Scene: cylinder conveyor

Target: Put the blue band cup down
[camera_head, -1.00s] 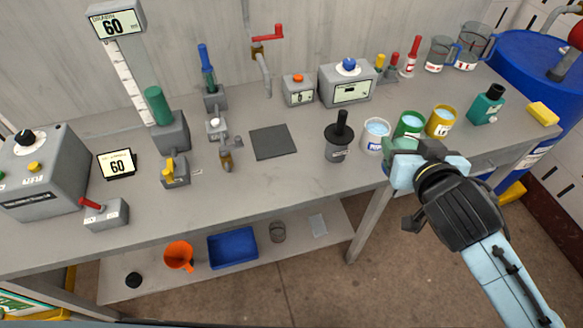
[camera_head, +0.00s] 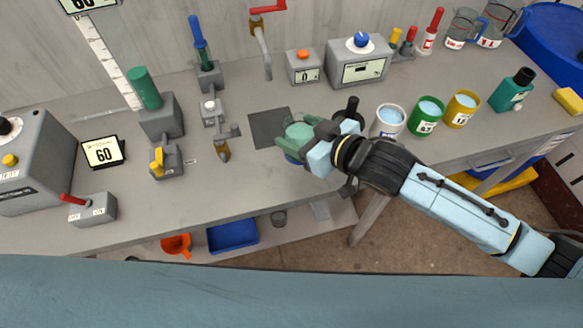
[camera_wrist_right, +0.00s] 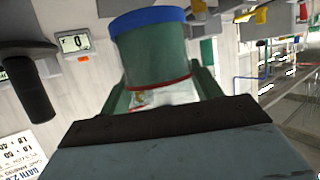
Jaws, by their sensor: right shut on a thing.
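My right gripper (camera_head: 301,146) is shut on the blue band cup (camera_head: 299,131), just right of the dark square pad (camera_head: 268,127). In the head view the fingers cover much of the cup. In the right wrist view the cup (camera_wrist_right: 153,55) shows a blue band across its top edge and a thin red line lower down, between the green fingers (camera_wrist_right: 163,95). I cannot tell whether the cup's base touches the bench. My left gripper is not in view.
A dark-handled tool (camera_head: 351,108) stands close behind my right gripper. White (camera_head: 388,122), green (camera_head: 426,116) and yellow (camera_head: 460,109) cups stand to the right. The grey bench (camera_head: 232,184) is clear in front of the pad.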

